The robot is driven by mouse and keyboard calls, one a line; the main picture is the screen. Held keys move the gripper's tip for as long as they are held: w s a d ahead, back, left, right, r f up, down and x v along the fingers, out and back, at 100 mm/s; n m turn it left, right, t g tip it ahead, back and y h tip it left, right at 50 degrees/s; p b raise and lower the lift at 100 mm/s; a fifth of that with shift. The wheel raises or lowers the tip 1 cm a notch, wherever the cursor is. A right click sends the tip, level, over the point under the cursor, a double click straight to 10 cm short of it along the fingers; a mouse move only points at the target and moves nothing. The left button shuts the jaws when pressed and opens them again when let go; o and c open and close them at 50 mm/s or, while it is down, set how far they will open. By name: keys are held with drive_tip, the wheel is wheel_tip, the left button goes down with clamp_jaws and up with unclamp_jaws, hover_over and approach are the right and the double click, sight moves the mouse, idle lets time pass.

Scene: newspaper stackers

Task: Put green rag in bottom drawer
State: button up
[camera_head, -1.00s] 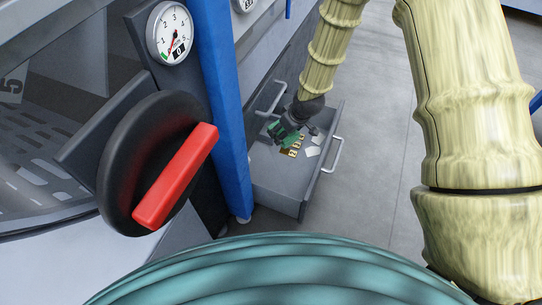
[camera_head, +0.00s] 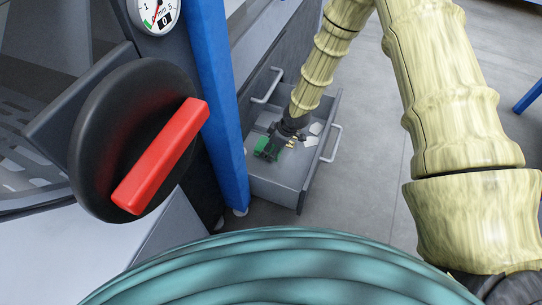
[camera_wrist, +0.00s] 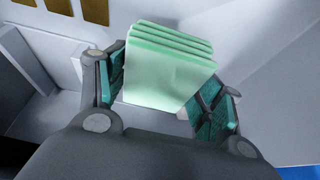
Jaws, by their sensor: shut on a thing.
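The green rag (camera_wrist: 165,75) is a folded, pale green stack held between the two fingers of my gripper (camera_wrist: 165,92) in the wrist view. In the head view the rag (camera_head: 262,149) shows as a small dark green patch at the end of my arm. My gripper (camera_head: 270,145) is inside the outline of the open bottom drawer (camera_head: 275,188), with the rag near the drawer's left part. Whether the rag touches the drawer floor cannot be told.
The drawer holds several small yellowish and white items (camera_head: 308,140). It has a handle (camera_head: 332,144) on its front; another handle (camera_head: 268,86) is on the closed drawer above. A blue post (camera_head: 220,110) and a red-and-black knob (camera_head: 160,155) stand at left. Floor (camera_head: 375,150) at right is clear.

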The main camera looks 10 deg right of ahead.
wheel_tip(320, 180, down, 5)
drive_tip(key=b, duration=0.2)
drive_tip(key=shift+b, duration=0.4)
drive_tip(key=o, duration=1)
drive_tip(key=shift+f, duration=0.1)
drive_tip(key=p+v, duration=0.6)
drive_tip(key=v, duration=0.6)
